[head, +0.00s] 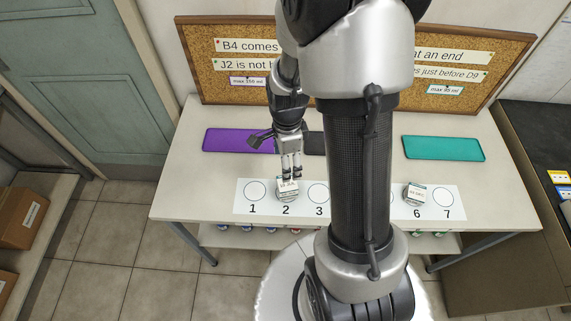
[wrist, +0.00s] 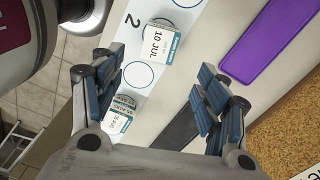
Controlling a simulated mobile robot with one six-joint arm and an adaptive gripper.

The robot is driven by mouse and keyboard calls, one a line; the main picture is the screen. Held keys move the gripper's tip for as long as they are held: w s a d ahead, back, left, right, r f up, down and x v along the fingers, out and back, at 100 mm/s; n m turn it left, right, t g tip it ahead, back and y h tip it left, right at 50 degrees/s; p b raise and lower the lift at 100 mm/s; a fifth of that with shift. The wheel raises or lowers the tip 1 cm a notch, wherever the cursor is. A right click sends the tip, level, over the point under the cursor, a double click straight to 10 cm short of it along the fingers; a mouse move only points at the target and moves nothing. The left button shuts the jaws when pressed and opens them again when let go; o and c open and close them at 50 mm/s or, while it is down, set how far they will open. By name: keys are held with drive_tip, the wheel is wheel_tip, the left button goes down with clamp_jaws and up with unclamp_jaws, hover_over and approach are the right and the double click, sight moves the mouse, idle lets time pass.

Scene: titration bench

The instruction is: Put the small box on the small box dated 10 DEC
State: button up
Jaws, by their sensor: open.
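A small white box with a blue edge (head: 287,190) stands on spot 2 of the numbered strip. Its label reads 10 JUL in the wrist view (wrist: 161,43). A similar small box (head: 414,194) stands at spot 6; its date is too small to read surely. No 10 DEC label is clearly readable. My gripper (head: 291,176) is open and empty. It is above the strip, close to the box on spot 2 in the head view.
The white numbered strip (head: 455,202) lies along the bench front; its middle is hidden by my arm. Empty circles show at 1 and 3. A purple mat (head: 225,140) and a teal mat (head: 443,148) lie behind it. A corkboard (head: 204,56) stands at the back.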

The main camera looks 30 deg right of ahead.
drive_tip(key=a+r+n+t, duration=0.1)
drive_tip(key=a+r+n, duration=0.3)
drive_tip(key=r, duration=0.5)
drive_tip(key=s+a+r+n+t, duration=0.1)
drive_tip(key=s+a+r+n, duration=0.2)
drive_tip(key=s+r+n, duration=0.3)
drive_tip(key=s+a+r+n+t, duration=0.2)
drive_tip(key=s+a+r+n, duration=0.1)
drive_tip(key=s+r+n, duration=0.4)
drive_tip(key=r+n, duration=0.2)
drive_tip(key=n, duration=0.2)
drive_tip(key=shift+s+a+n+t, duration=0.3)
